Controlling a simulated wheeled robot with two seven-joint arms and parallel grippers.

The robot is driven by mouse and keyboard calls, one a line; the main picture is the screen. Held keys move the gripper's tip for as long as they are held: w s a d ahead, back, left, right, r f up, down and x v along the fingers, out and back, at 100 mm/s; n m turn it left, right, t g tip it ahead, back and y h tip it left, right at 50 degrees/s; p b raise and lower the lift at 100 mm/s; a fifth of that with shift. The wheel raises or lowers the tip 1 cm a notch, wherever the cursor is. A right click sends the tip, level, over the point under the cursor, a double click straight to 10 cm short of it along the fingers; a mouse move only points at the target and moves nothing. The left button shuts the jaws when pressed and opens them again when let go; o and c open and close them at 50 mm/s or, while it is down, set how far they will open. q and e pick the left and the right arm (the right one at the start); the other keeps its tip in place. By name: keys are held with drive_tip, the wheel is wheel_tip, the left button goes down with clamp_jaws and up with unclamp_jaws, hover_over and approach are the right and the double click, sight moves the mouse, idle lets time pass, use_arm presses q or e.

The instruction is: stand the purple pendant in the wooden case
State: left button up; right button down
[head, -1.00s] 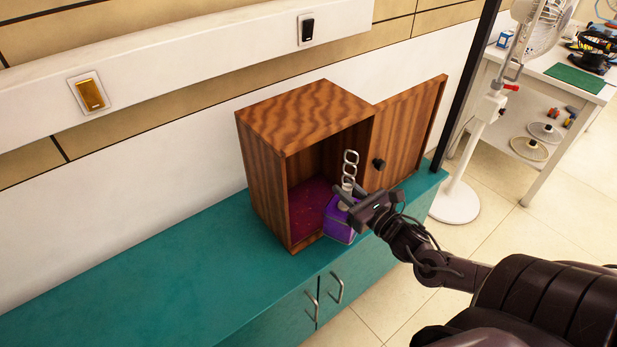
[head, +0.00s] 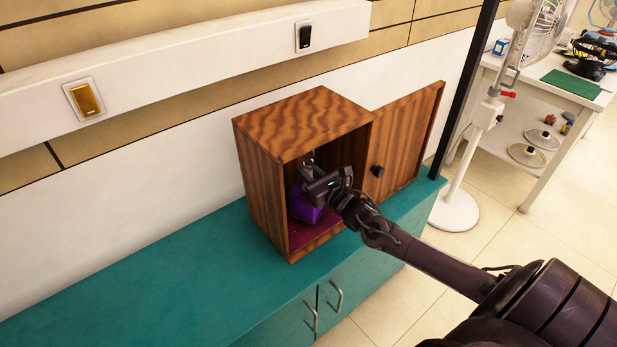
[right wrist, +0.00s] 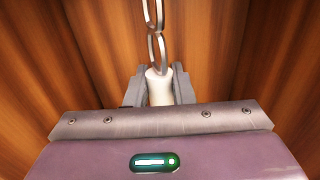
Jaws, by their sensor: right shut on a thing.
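The wooden case (head: 300,125) stands on the teal cabinet with its door (head: 408,140) swung open to the right. Its floor inside is dark red. My right gripper (head: 312,180) reaches through the open front and is shut on the purple pendant (head: 303,207), which is inside the case. In the right wrist view the fingers hold the pendant's pale neck (right wrist: 160,88), and metal chain links (right wrist: 155,40) rise above it. The gripper hides part of the pendant, and I cannot tell whether its base touches the floor of the case. My left gripper is not in view.
The teal cabinet top (head: 150,275) is clear to the left of the case. A black post (head: 465,90) stands right of the door. A white fan (head: 535,40) and a white table (head: 545,100) with tools are further right.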

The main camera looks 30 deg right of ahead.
drive_tip(key=shift+f, duration=0.8)
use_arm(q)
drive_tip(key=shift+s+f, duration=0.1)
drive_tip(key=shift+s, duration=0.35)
use_arm(e)
drive_tip(key=c, duration=1.7)
unclamp_jaws()
drive_tip(key=shift+f, duration=0.25)
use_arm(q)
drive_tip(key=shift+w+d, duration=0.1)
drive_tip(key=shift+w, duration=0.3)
use_arm(e)
drive_tip(key=o, duration=0.4)
drive_tip(key=shift+o, duration=0.2)
drive_tip(key=shift+r, duration=0.2)
